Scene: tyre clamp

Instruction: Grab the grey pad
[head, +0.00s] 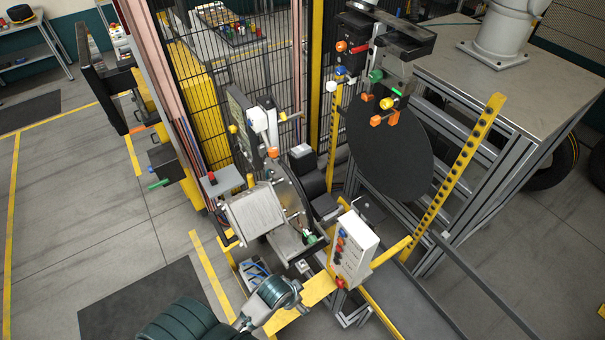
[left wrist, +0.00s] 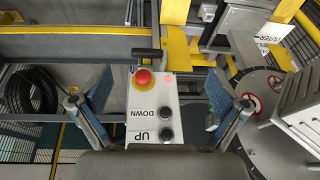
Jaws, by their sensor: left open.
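The grey pad (head: 255,212) is a ribbed light-grey block on the machine at the centre of the head view. A grey ribbed block at the right edge of the left wrist view (left wrist: 300,112) looks like the same pad, partly cut off. My left gripper (head: 258,273) is below and in front of the pad, apart from it, at the end of my dark arm. In the left wrist view my left gripper (left wrist: 158,85) is open, its blue finger pads wide apart with nothing held between them. The pad is right of both fingers there. My right gripper is in neither view.
A white control box (head: 355,248) stands right of my left gripper. A button panel (left wrist: 155,108) marked UP and DOWN, with a red button, shows behind the fingers. A yellow post (head: 460,165), black disc (head: 390,148) and mesh fence (head: 285,70) surround the machine. Floor is clear at left.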

